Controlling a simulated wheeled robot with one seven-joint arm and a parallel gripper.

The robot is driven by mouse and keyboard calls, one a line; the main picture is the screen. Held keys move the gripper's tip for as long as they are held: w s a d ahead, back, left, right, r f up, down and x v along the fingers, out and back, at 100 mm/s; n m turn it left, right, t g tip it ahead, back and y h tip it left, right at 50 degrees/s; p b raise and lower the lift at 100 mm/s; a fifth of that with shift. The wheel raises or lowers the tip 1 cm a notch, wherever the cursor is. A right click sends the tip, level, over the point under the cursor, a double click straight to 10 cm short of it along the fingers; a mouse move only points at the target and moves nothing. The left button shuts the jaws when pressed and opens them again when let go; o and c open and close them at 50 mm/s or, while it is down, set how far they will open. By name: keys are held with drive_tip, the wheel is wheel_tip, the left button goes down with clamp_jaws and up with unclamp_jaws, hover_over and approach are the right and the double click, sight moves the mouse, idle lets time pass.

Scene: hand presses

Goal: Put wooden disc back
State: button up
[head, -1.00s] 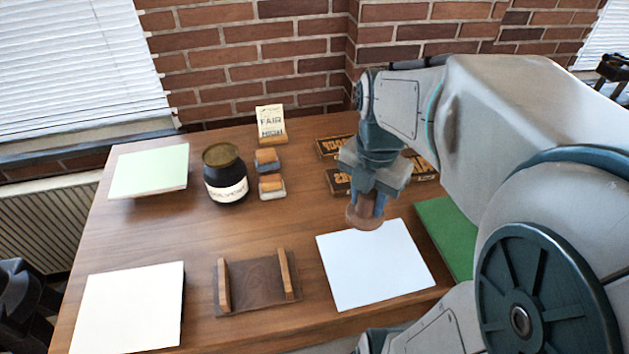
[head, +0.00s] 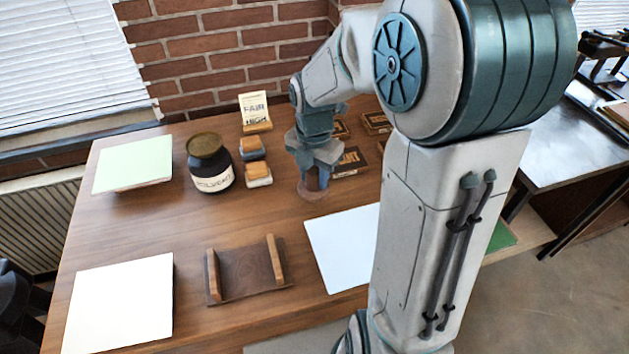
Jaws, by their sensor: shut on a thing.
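My gripper (head: 313,180) points down over the table, right of the jar and behind the white sheet. It is shut on the wooden disc (head: 312,194), a round reddish-brown piece under the fingertips. The fingers hide part of the disc, and I cannot tell whether it touches the table. A dark wooden stand (head: 245,286) with two lighter upright rails is at the front middle, with nothing between the rails.
A dark labelled jar (head: 210,165) and two small wood-topped blocks (head: 256,174) stand left of my gripper. Dark letter boxes (head: 349,162) lie close on its right. White sheets (head: 338,250) cover the front right and front left. Bare tabletop (head: 265,215) lies between.

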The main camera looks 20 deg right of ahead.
sight(315, 185)
drive_tip(key=shift+f, duration=1.75)
drive_tip(key=shift+f, duration=0.1)
drive_tip(key=o, duration=1.1)
drive_tip(key=shift+o, duration=0.2)
